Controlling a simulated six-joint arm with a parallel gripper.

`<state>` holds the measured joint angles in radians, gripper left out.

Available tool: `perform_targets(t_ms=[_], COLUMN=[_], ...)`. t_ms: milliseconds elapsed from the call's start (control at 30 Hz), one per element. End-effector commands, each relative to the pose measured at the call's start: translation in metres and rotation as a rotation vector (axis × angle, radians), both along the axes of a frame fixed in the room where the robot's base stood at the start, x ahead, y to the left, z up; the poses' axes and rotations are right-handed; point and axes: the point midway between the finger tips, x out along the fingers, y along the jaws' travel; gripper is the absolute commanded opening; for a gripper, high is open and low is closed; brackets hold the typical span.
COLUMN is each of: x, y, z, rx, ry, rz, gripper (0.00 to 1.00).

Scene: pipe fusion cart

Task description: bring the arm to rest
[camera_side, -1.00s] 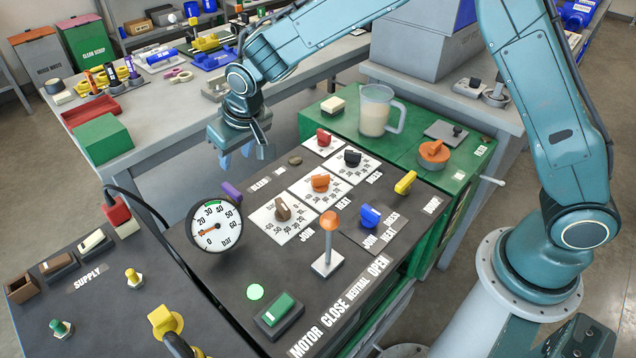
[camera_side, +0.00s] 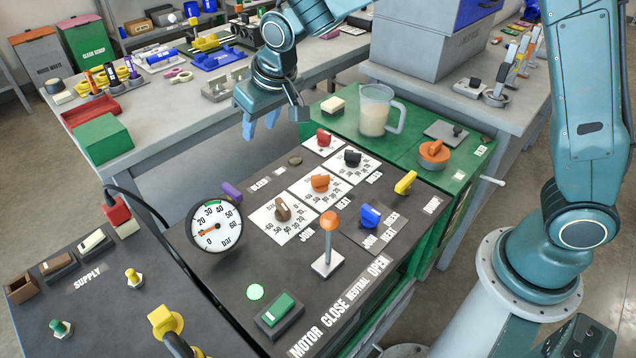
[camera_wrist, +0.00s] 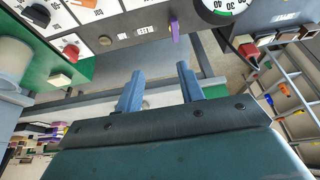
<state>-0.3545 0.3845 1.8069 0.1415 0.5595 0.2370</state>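My gripper (camera_side: 262,124) hangs in the air above the far edge of the dark control panel (camera_side: 235,277), between the panel and the grey bench behind it. It touches nothing. In the wrist view its two blue fingers (camera_wrist: 160,88) stand apart with nothing between them, so it is open and empty. The arm's upper links run out of the top of the side view.
A dark panel carries a pressure gauge (camera_side: 213,226), an orange-knobbed lever (camera_side: 329,240) and several coloured knobs. A jug (camera_side: 376,110) stands on the green cart top (camera_side: 398,146). The grey bench (camera_side: 160,112) holds tools, a red tray (camera_side: 90,109) and a green box (camera_side: 102,139).

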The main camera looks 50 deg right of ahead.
Motion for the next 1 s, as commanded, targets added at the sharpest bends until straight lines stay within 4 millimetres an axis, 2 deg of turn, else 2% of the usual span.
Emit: perform_targets(t_ms=[33,200,500,800,1000], x=[-0.008,-0.037,-0.096,-0.16,-0.205], y=[-0.009,-0.035,-0.074,-0.106,-0.123], z=[0.013,0.043,0.084,0.108,0.114], rx=[0.004,0.009,0.014,0.014,0.01], ry=[-0.007,-0.013,-0.029,-0.047,-0.06], rz=[-0.005,-0.008,-0.015,-0.019,-0.022], gripper=[0.38,0.38,0.38,0.38,0.38])
